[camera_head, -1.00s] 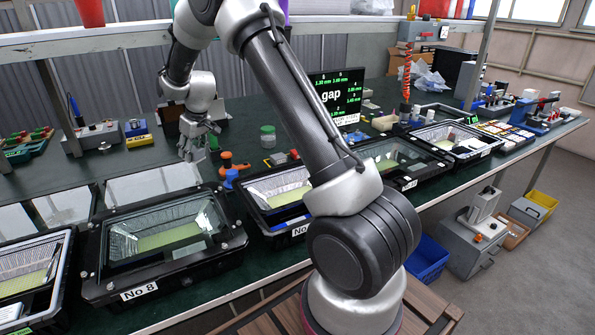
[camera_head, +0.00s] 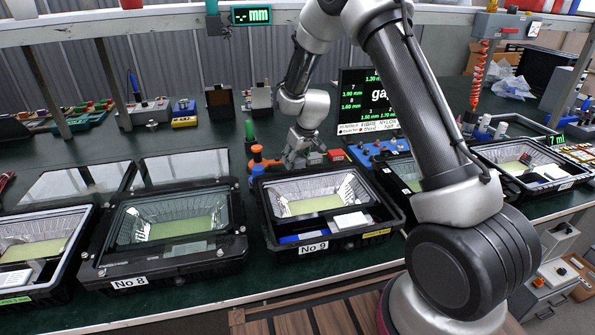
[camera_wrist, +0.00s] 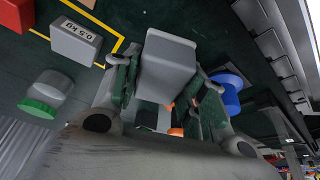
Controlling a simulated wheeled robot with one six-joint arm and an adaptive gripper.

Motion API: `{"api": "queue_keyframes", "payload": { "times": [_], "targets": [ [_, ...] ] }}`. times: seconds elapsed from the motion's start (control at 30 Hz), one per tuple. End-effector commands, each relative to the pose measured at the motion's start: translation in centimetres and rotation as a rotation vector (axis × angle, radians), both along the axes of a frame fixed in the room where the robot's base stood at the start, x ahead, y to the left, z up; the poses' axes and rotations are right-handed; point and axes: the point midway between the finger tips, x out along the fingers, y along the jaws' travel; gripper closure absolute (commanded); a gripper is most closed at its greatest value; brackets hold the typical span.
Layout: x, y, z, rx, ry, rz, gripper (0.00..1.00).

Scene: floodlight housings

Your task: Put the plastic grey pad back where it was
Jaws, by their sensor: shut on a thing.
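My gripper (camera_head: 297,160) hangs low over the green bench, behind the housing No 9 (camera_head: 313,247). In the wrist view my gripper (camera_wrist: 168,72) is shut on a plain grey block-like piece, which I take for the grey pad (camera_wrist: 165,65). The pad sits between the two fingers. In the head view the pad is too small and too hidden to make out. Whether it touches the bench is not clear. No 9 is open-topped, with a silvery reflector, a yellow-green panel, and white and blue pieces along its front.
An orange-handled tool (camera_head: 262,158) and a blue knob (camera_wrist: 228,92) are close to my gripper. A 0.5 kg block (camera_wrist: 75,40) and a green-lidded jar (camera_wrist: 46,95) stand nearby. Housing No 8 (camera_head: 130,283) is left of No 9. A gap monitor (camera_head: 366,125) stands behind.

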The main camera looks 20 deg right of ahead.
Motion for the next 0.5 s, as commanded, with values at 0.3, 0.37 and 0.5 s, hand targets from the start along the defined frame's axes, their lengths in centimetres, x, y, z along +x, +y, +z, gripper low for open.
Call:
{"api": "queue_keyframes", "payload": {
  "times": [0.3,0.37,0.5],
  "targets": [
    [0.0,0.0,-3.7,0.001,0.002,-0.001,0.92],
    [0.0,0.0,-4.3,0.000,0.001,0.000,0.92],
    [0.1,0.0,-4.4,0.000,-0.002,-0.001,0.92]
  ]
}}
